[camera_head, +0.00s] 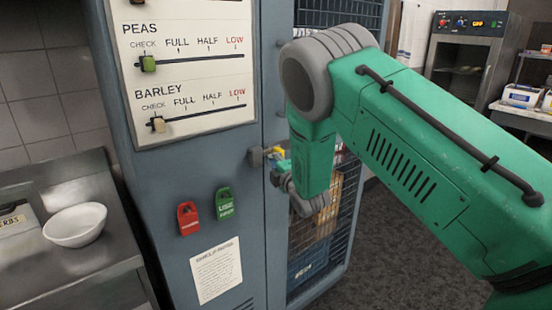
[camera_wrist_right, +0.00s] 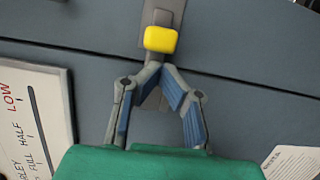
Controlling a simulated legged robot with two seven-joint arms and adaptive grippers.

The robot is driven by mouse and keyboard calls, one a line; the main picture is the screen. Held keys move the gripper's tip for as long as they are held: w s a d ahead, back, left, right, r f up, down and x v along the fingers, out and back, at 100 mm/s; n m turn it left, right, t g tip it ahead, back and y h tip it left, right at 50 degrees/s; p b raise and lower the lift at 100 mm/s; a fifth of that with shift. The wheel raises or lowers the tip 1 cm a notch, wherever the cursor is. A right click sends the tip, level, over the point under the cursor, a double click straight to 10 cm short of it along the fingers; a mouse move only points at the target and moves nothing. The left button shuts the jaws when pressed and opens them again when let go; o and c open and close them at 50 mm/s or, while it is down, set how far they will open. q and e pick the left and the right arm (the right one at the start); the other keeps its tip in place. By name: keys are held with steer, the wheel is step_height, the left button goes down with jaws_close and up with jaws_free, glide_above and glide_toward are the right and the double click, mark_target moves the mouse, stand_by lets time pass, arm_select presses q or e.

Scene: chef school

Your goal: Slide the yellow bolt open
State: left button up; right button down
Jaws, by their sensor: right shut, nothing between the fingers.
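The yellow bolt knob (camera_head: 279,153) sits on a grey latch (camera_head: 256,157) at the seam between the blue-grey cabinet and its mesh door. In the right wrist view the yellow knob (camera_wrist_right: 160,39) stands on a grey bar (camera_wrist_right: 165,12) that crosses the seam. My right gripper (camera_wrist_right: 158,68) is shut and empty, its fingertips together right beside the knob. I cannot tell whether they touch it. In the head view my green right arm hides most of this gripper. My left gripper is in neither view.
A panel with slider gauges (camera_head: 190,70) is above the latch. A steel counter with a white bowl (camera_head: 75,225) stands at left. Carpeted floor (camera_head: 390,265) is open at right.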

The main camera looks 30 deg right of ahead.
steer(key=shift+d+r, duration=0.15)
steer(key=shift+d, duration=0.3)
steer(key=d, duration=0.2)
steer(key=d+b, duration=0.1)
steer(key=d, duration=0.3)
steer(key=shift+w+d+f+b, duration=0.25)
steer(key=shift+w+d+b, duration=0.05)
steer(key=shift+d+b, duration=0.1)
steer(key=shift+d+r, duration=0.1)
steer(key=shift+d, duration=0.25)
steer(key=shift+r, duration=0.1)
steer(key=shift+a+r, duration=0.1)
steer(key=shift+a, duration=0.25)
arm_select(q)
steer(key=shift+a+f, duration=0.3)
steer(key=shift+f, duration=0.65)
arm_select(e)
steer(key=shift+w, duration=0.1)
